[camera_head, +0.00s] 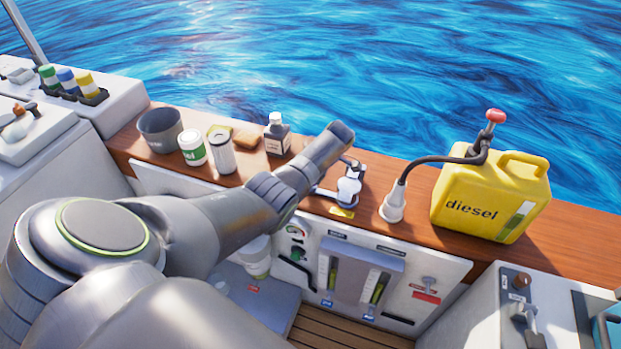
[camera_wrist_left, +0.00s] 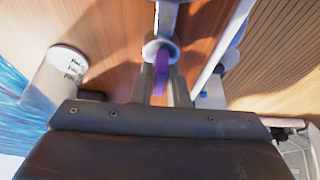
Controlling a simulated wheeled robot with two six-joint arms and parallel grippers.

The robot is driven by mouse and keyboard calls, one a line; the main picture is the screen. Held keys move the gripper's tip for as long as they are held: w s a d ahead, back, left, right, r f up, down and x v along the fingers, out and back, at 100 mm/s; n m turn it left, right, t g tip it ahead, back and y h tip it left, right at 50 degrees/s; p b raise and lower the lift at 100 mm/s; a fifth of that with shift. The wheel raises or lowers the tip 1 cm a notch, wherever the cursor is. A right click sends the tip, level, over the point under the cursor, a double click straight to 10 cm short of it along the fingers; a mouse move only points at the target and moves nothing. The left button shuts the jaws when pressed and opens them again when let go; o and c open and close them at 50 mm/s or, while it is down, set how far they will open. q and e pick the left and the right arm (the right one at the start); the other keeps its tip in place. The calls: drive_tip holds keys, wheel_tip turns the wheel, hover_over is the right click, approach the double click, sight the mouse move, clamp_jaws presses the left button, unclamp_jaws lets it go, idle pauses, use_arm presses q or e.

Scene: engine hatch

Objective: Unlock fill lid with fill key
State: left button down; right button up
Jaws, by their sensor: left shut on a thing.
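My left arm reaches over the wooden deck, and its left gripper (camera_head: 340,185) is by a metal fitting with a yellow label (camera_head: 342,212) in front. In the left wrist view, the left gripper's fingers (camera_wrist_left: 162,88) are shut on a narrow purple piece (camera_wrist_left: 161,70), which looks like part of the fill key. A round grey metal part (camera_wrist_left: 160,46) is right at the fingertips. I cannot tell whether it is the fill lid or part of the key, nor how the key sits in the lid. My right gripper is not in view.
A yellow diesel can (camera_head: 490,196) with a hose and nozzle (camera_head: 393,207) stands right of the gripper. A dark bottle (camera_head: 277,136), cans (camera_head: 222,153) and a grey pot (camera_head: 160,130) stand to the left. A gauge panel (camera_head: 358,275) lies below the deck edge; water lies beyond.

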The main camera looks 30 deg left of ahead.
use_arm(q)
drive_tip(key=c, duration=1.4)
unclamp_jaws()
drive_tip(key=shift+c, duration=0.2)
drive_tip(key=shift+r, duration=0.1)
drive_tip(key=v, duration=1.7)
drive_tip(key=shift+d+p, duration=0.2)
drive_tip(key=shift+p, duration=0.25)
drive_tip(key=shift+w, duration=0.15)
